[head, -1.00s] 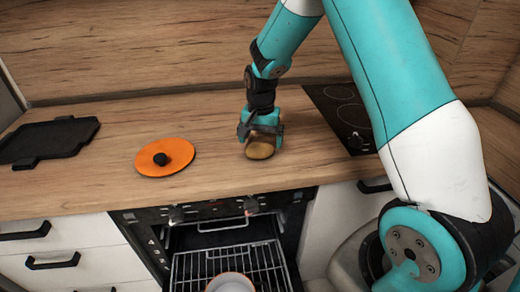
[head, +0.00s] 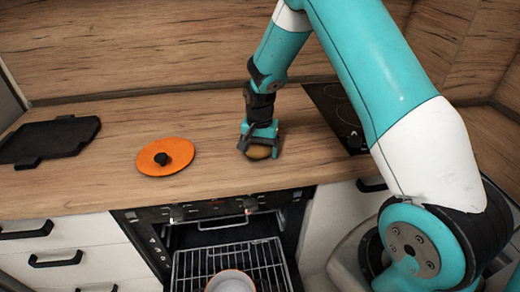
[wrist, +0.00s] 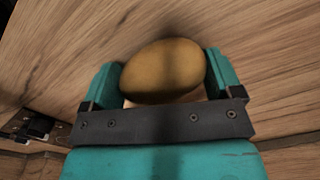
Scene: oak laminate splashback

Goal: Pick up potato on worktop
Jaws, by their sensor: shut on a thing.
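The brown potato (head: 258,152) is at the worktop (head: 215,150), right of the orange lid. In the wrist view the potato (wrist: 165,70) lies between the two teal fingers of my gripper (wrist: 163,78). My gripper (head: 260,147) points down and is shut on the potato. It hides the potato's upper part in the head view. I cannot tell whether the potato touches the worktop.
An orange lid (head: 165,157) with a black knob lies to the left. A black tray (head: 45,140) is at the far left. A dark hob (head: 340,115) is on the right. Below, the oven stands open, with a bowl (head: 230,281) on its rack (head: 195,270).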

